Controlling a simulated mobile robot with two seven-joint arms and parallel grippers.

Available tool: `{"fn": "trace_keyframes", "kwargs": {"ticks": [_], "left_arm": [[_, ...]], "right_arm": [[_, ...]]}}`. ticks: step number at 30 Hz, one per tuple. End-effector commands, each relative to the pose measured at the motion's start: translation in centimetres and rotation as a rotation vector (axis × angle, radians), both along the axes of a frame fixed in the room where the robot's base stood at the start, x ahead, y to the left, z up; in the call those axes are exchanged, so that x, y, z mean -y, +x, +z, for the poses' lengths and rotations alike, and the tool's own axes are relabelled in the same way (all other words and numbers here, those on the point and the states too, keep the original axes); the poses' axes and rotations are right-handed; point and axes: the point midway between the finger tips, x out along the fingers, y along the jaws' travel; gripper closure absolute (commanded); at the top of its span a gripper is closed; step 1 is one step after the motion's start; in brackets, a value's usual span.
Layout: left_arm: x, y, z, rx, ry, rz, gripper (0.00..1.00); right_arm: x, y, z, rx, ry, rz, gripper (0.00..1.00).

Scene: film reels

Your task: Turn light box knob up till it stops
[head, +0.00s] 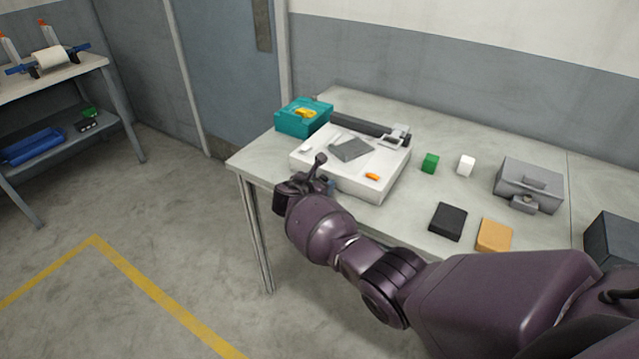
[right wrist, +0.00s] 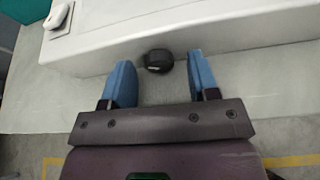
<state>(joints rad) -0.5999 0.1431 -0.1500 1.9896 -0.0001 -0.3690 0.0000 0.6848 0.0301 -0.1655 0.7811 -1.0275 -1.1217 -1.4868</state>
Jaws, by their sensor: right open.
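The light box (head: 377,190) is a white slab on the grey table, with a grey plate and small items on top. Its front face also shows in the right wrist view (right wrist: 200,35). The black round knob (right wrist: 159,60) sticks out of that front face; in the head view my gripper hides it. My right gripper (head: 326,178) is at the front of the light box. In the right wrist view its two blue fingers (right wrist: 160,80) are open, one on each side of the knob, with gaps to it on both sides. My left gripper is not in view.
A teal box (head: 290,121) stands behind the light box at left. Green (head: 430,163) and white (head: 466,165) blocks, black (head: 447,221) and orange (head: 494,235) pads and a grey case (head: 529,182) lie to the right. A shelf (head: 105,90) stands at far left.

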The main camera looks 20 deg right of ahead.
Motion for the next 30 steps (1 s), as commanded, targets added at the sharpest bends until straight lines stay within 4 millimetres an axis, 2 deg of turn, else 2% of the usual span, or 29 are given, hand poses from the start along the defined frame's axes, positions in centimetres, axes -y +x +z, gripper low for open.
{"fn": "trace_keyframes", "kwargs": {"ticks": [1, 9, 11, 24, 30], "left_arm": [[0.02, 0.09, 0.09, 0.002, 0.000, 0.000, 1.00], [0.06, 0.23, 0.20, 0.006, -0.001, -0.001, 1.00], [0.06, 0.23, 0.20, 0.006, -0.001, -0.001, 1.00], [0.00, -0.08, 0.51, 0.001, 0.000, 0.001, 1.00], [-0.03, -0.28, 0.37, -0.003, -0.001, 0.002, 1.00]], "right_arm": [[-0.01, -0.01, 0.00, 0.000, 0.000, 0.000, 0.47], [-0.03, -0.03, -0.02, 0.000, 0.000, 0.000, 0.88], [-0.04, -0.04, -0.02, 0.000, 0.000, 0.000, 0.94], [0.05, -0.15, -0.06, 0.171, 0.132, 0.001, 0.94], [0.04, -0.14, -0.05, 0.198, 0.154, 0.000, 0.94]]}}
